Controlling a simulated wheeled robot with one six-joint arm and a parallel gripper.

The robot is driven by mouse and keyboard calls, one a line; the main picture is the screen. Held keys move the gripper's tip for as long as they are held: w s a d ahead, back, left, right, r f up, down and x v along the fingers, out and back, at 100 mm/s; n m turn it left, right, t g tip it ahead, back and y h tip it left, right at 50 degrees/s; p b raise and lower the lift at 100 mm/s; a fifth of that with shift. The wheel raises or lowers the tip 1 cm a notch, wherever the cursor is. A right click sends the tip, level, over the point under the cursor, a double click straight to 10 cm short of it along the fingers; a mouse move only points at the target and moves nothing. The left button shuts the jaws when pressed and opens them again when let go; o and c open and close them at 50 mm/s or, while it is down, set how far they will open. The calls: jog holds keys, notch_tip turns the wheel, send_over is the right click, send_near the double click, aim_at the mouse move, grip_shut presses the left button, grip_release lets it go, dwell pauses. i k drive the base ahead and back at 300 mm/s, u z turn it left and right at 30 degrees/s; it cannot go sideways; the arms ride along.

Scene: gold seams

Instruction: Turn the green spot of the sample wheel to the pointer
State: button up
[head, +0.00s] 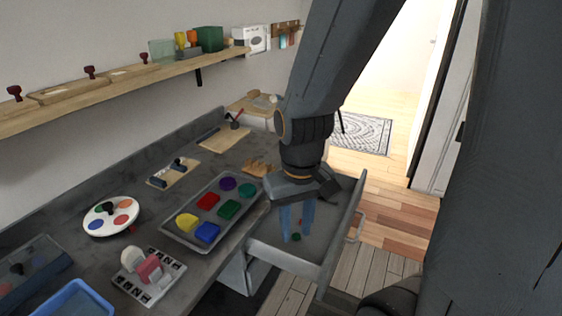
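The sample wheel (110,231) is a white disc lying on the grey worktop at the left, with blue and orange-red spots. A dark knob (107,207) stands on it, toward the back. My gripper (296,222) is far to the right of the wheel, pointing down over an open drawer. Its two blue fingers are apart, with no object seen held between them.
The open drawer (338,240) holds small green and red pieces below my gripper. A grey tray (176,236) of coloured blocks lies between gripper and wheel. A stamp rack (172,285) stands in front of the wheel, a blue tray (60,300) at front left. A shelf (120,88) runs above.

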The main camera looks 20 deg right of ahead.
aim_at(111, 217)
jog(key=u, duration=0.2)
jog(key=k, duration=0.75)
jog(key=z, duration=0.8)
jog(key=i, duration=0.45)
jog(key=u, duration=1.9)
jog(key=i, duration=0.6)
jog(key=u, duration=0.15)
